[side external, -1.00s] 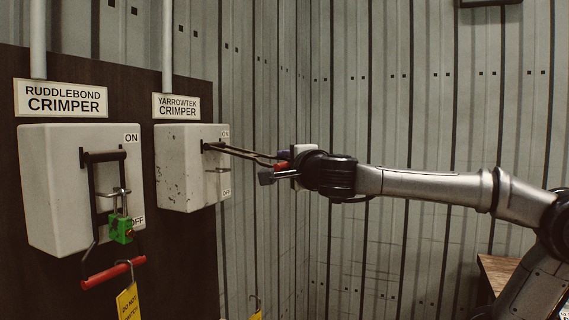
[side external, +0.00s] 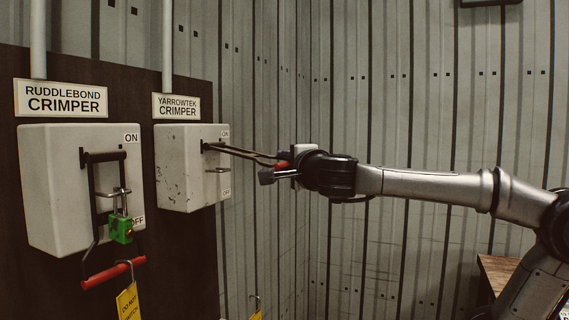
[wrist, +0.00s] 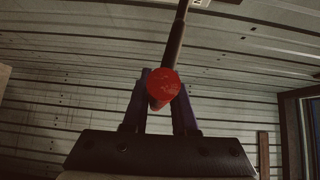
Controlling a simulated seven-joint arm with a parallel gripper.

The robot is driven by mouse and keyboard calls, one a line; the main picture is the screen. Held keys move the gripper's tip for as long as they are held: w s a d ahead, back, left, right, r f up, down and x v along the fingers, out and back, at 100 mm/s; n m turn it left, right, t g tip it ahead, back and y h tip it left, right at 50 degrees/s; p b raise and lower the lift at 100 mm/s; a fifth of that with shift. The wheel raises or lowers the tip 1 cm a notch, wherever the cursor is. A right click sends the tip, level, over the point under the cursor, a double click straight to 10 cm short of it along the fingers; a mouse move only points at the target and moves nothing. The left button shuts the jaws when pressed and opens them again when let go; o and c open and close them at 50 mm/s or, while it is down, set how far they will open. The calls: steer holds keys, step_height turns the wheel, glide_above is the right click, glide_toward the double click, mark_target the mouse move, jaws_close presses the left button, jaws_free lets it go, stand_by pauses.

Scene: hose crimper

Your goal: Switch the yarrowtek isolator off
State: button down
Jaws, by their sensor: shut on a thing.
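The yarrowtek isolator (side external: 185,175) is a worn white box on the dark panel, under the sign YARROWTEK CRIMPER (side external: 176,106). ON is marked near its top and OFF near its bottom. Its black lever (side external: 240,151) sticks out from the box toward my arm, nearly level and sloping slightly down to its red grip. My gripper (side external: 281,167) is shut on the red grip, which is partly hidden by the fingers. In the wrist view, the grip's round red end (wrist: 163,84) sits between the two fingers, with the dark lever running up beyond it.
The ruddlebond isolator (side external: 60,190) stands to the left, its lever down at OFF with a red grip (side external: 113,272), green padlock (side external: 121,230) and yellow tag (side external: 128,303). A metal loop (side external: 217,170) projects below the yarrowtek lever. A wooden surface (side external: 497,275) is at lower right.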

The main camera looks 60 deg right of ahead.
steer(key=shift+w+f, duration=0.15)
steer(key=shift+f, duration=0.4)
steer(key=w+f+m+t+h, duration=0.1)
steer(key=w+f+m+h, duration=0.5)
steer(key=w+f, duration=0.6)
steer(key=shift+w+a+f+m+t, duration=0.15)
steer(key=shift+w+m+t, duration=0.25)
steer(key=shift+w+m, duration=0.9)
steer(key=c, duration=0.8)
jaws_free()
